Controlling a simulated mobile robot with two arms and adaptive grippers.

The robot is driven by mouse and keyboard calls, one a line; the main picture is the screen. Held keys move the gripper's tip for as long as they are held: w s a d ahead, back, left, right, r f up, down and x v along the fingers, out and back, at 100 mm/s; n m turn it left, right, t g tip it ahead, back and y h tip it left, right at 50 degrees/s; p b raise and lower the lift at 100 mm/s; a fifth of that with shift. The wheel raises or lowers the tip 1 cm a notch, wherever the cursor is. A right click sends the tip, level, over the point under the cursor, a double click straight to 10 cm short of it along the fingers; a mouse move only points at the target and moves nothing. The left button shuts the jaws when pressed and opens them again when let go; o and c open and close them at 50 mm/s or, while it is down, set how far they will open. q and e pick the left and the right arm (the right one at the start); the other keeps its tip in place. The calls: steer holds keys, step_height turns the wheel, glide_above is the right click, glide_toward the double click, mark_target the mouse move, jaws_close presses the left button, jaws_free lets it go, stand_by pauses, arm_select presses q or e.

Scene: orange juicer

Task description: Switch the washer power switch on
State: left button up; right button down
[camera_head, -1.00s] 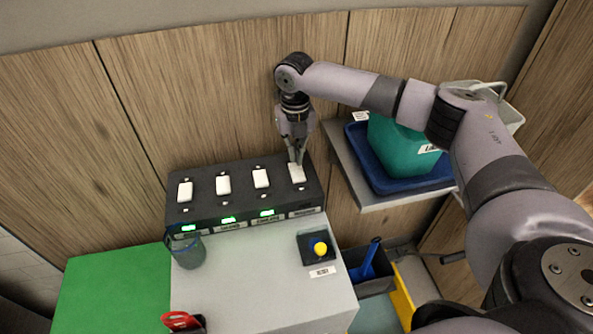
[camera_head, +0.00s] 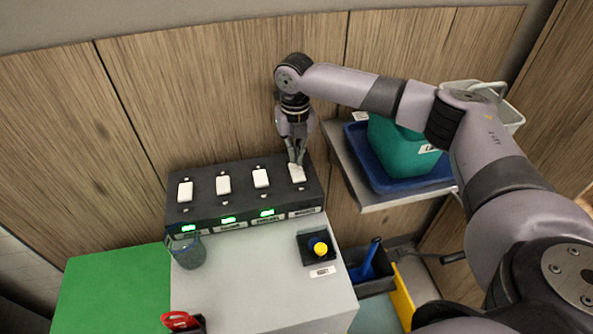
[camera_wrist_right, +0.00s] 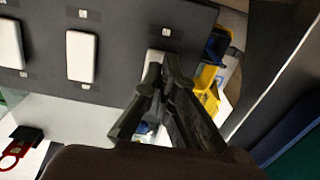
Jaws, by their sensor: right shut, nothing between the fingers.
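A dark switch panel (camera_head: 242,188) with several white rocker switches in a row stands at the back of a light grey cabinet. The rightmost white switch (camera_head: 297,174) has no green light below it; the other three have lit green lights. The label under it is too small to read. My right gripper (camera_head: 297,163) is shut and empty, pointing down with its tips at the upper part of this switch, seemingly touching it. In the right wrist view the fingers (camera_wrist_right: 160,75) partly hide the switch (camera_wrist_right: 154,60). My left gripper is not in view.
A yellow button (camera_head: 319,248) on a black base and a clear cup (camera_head: 187,252) stand on the cabinet top. A red item (camera_head: 181,321) lies at the front. A shelf at right holds a blue tray (camera_head: 357,150) and a green container (camera_head: 403,150).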

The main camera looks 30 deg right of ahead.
mark_target(296, 166)
steer(key=shift+f, duration=1.15)
stand_by(0.4)
steer(key=shift+s, duration=0.1)
steer(key=shift+r+p, duration=0.85)
steer(key=shift+p, duration=0.05)
step_height(296, 166, up, 5)
steer(key=p, duration=0.6)
steer(key=shift+r, duration=0.2)
steer(key=shift+f, duration=0.1)
